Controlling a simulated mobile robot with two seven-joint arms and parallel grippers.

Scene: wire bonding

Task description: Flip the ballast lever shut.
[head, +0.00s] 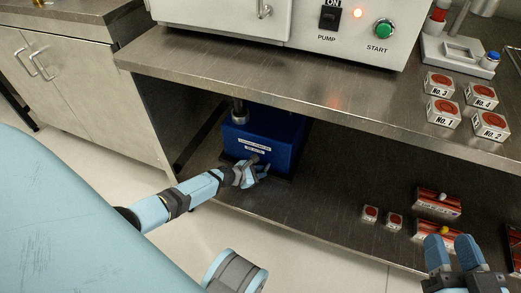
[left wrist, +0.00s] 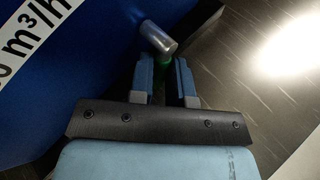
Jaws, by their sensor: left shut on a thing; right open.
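The blue pump (head: 262,135) stands on the lower shelf below the worktop; a pipe runs up from its top. The ballast lever (left wrist: 158,38) shows in the left wrist view as a short grey metal cylinder beside the pump's blue wall, tilted, with some green below it between the fingers. My left gripper (head: 258,172) is at the pump's front, low on the right; its fingers (left wrist: 164,75) are shut on the ballast lever. In the head view the gripper hides the lever. My right gripper (head: 455,250) is open and empty at the shelf's front right.
Red-and-white boxes (head: 438,203) and two small red-topped blocks (head: 370,213) lie on the lower shelf near my right gripper. Numbered boxes (head: 444,112) stand on the worktop (head: 250,70), which overhangs the pump.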

